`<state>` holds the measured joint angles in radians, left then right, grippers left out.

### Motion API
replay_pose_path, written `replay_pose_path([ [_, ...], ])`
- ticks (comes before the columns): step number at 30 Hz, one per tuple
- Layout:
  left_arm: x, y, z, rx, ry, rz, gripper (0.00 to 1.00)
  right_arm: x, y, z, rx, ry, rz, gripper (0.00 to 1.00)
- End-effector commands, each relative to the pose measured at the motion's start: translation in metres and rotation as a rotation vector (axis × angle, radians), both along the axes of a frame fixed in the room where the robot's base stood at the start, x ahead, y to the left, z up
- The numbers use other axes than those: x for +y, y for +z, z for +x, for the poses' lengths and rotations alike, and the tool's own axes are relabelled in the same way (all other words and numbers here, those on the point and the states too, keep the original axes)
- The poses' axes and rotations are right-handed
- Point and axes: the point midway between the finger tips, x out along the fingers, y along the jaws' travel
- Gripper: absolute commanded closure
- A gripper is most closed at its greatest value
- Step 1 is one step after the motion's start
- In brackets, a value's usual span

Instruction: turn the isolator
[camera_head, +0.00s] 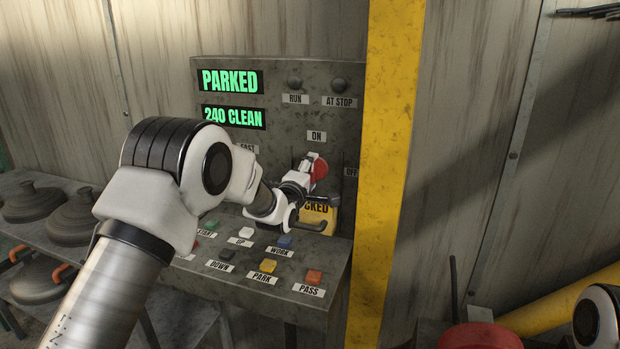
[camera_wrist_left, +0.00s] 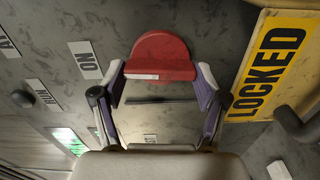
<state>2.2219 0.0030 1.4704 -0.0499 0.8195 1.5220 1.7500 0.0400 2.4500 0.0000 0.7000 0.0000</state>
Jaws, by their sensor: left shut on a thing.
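The red isolator handle (camera_head: 320,170) is on the grey control panel, below the ON label (camera_head: 316,136) and left of the partly hidden OFF label (camera_head: 350,172). In the left wrist view the red handle (camera_wrist_left: 160,55) has a white mark along its near edge. My left gripper (camera_head: 309,168) is shut on the handle; in the wrist view its fingers (camera_wrist_left: 160,82) lie on either side of it. The exact angle of the handle is hard to tell. A yellow LOCKED plate (camera_wrist_left: 272,65) is beside it. My right gripper is out of view.
The panel has PARKED (camera_head: 230,81) and 240 CLEAN (camera_head: 234,117) displays. A yellow post (camera_head: 388,150) stands close on the right. Dark lidded pots (camera_head: 72,218) sit at left.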

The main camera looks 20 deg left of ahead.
Motion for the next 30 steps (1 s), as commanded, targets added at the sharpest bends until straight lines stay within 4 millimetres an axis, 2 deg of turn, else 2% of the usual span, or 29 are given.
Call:
replay_pose_path([
  [9,-0.0001,-0.0003,0.0001,0.002,0.000,-0.089,0.62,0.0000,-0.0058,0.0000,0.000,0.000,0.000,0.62],
  [22,0.0000,0.0003,0.0001,0.002,0.000,-0.098,0.62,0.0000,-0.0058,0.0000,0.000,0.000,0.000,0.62],
  [23,0.0000,0.0003,0.0001,0.002,0.000,-0.098,0.17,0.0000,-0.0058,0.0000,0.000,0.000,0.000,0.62],
  [24,0.0000,0.0003,0.0001,0.002,0.000,-0.098,0.03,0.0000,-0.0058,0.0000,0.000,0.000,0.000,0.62],
  [30,-0.0001,0.0000,0.0001,0.002,0.000,-0.097,0.02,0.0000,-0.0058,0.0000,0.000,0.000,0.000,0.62],
])
